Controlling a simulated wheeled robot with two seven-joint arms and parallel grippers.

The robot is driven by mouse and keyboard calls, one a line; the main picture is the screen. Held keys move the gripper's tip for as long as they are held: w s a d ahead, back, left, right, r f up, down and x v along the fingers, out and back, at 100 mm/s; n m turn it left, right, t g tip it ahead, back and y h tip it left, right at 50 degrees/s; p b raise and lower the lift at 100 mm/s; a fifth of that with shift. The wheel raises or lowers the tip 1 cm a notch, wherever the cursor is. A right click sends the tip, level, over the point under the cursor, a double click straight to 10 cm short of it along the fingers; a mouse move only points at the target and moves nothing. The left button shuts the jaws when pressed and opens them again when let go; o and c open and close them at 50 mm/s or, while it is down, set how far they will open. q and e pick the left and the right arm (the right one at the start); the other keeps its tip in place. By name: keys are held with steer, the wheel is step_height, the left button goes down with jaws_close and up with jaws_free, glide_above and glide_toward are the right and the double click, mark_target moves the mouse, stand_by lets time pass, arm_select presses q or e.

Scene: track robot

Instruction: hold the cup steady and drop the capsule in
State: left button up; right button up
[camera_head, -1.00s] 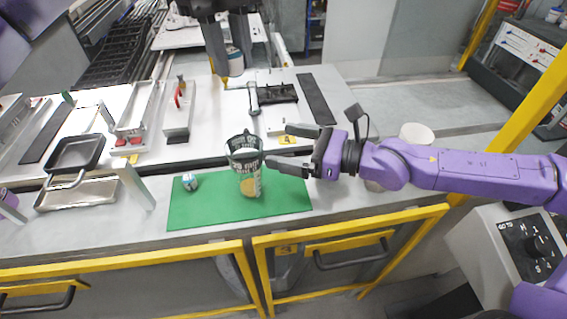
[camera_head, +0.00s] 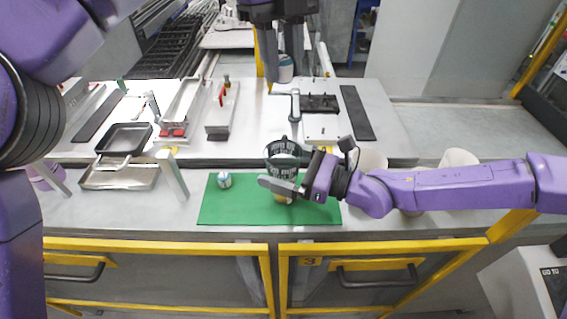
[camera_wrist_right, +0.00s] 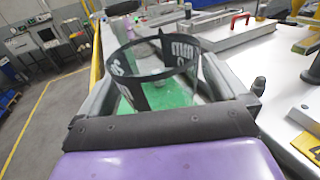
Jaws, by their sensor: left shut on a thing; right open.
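The clear cup (camera_head: 283,155) with dark bands and white lettering stands upright on the green mat (camera_head: 235,210). Something yellowish shows low in it. My right gripper (camera_head: 275,166) is open, its fingers on either side of the cup; the right wrist view shows the cup (camera_wrist_right: 150,75) between them. Contact cannot be told. My left gripper (camera_head: 279,75) is high at the back, beyond the cup, shut on a small white and teal thing (camera_head: 286,73), seemingly a capsule, partly hidden. Another small white and blue capsule-like thing (camera_head: 224,180) lies on the mat, left of the cup.
Metal trays (camera_head: 120,175) and a black pan (camera_head: 124,138) lie at the left. A fixture with a black plate (camera_head: 318,103) stands behind the cup. White tubs (camera_head: 460,160) stand behind my right arm. The mat's left part is mostly clear.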

arm_select(q)
steer(key=shift+d, duration=0.1)
arm_select(e)
steer(key=shift+d, duration=0.1)
steer(key=c, duration=1.2)
arm_select(q)
step_height(320, 180, down, 8)
steer(key=m, duration=0.6)
steer(key=shift+y, duration=0.4)
arm_select(e)
steer(key=shift+o, duration=0.2)
arm_select(q)
steer(key=shift+f, duration=0.1)
